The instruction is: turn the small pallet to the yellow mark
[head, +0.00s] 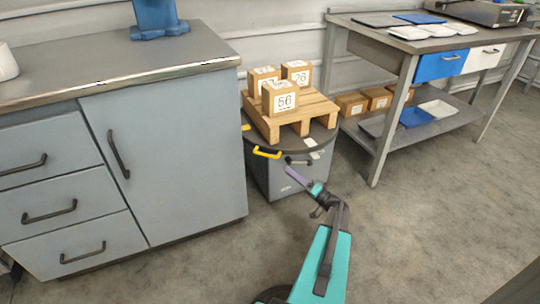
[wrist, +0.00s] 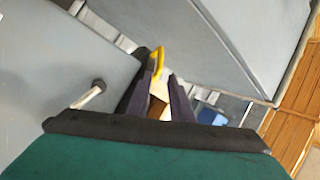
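The small wooden pallet (head: 290,112) lies on a dark round turntable (head: 315,146) on a grey cabinet. It carries three cardboard boxes, the front one (head: 280,98) marked 56. A yellow mark (head: 246,127) shows at the turntable's left edge. A yellow handle (head: 267,153) sticks out at its front left; a yellow piece, apparently this handle, shows beyond my fingertips in the wrist view (wrist: 158,60). A dark grey handle (head: 299,161) is to its right. My gripper (head: 288,170) is low in front of the turntable. In the wrist view its fingers (wrist: 163,80) are apart, with no visible grip on anything.
A grey drawer cabinet (head: 175,140) stands close on the left. A workbench (head: 400,45) with trays and a lower shelf of boxes and bins (head: 415,117) stands on the right. The floor (head: 420,220) in front is clear. Pale labels (head: 310,142) lie on the turntable's front right.

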